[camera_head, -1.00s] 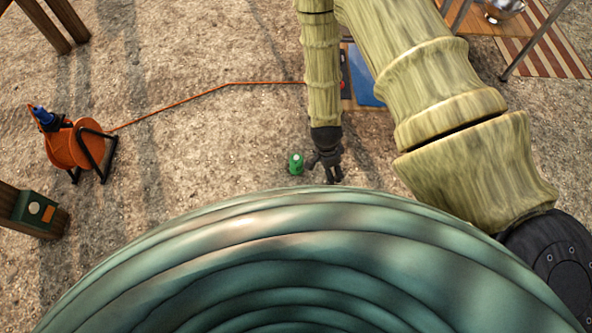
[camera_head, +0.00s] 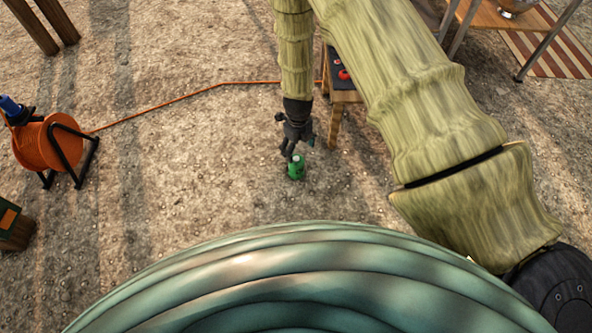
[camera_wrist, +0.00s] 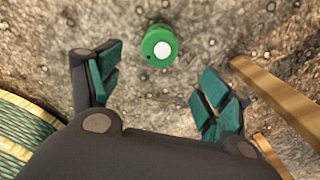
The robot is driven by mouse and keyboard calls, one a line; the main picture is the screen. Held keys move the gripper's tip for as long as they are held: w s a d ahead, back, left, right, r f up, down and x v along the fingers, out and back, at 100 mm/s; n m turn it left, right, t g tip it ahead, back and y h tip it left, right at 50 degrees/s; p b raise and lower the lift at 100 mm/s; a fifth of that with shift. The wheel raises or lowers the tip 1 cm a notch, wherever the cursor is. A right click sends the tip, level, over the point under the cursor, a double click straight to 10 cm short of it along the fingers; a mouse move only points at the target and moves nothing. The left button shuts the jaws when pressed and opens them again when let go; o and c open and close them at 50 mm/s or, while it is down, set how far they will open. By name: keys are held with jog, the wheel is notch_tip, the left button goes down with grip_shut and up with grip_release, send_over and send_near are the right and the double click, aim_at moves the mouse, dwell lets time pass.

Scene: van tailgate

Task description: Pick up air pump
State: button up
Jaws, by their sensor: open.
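A small green cylinder with a pale round top (camera_head: 296,170) stands on the gravel, just below my gripper in the head view; I take it to be the air pump. In the wrist view the green cylinder (camera_wrist: 160,46) lies beyond the fingertips, near the middle line between them. My gripper (camera_head: 290,155) points down, close to the cylinder. Its fingers (camera_wrist: 158,84) are spread wide with only bare ground between them. Whether a fingertip touches the cylinder is hard to tell in the head view.
A wooden table or bench (camera_head: 343,97) with red items stands right of my gripper. An orange cable (camera_head: 190,95) runs across the ground to an orange reel (camera_head: 45,146) at left. Open gravel lies left of the cylinder.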

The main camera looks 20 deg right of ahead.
aim_at(296, 159)
notch_tip(296, 159, down, 6)
jog(key=shift+r+b, duration=0.2)
jog(key=shift+b, duration=1.05)
jog(key=shift+w+a+f+b, duration=0.1)
jog(key=shift+w+f+b, duration=0.05)
jog(key=shift+f+b, duration=1.05)
jog(key=shift+w+a+f+b, duration=0.1)
jog(key=shift+f+b, duration=0.65)
jog(key=shift+f, duration=0.7)
jog(key=c, duration=1.3)
jog(key=shift+r, duration=0.2)
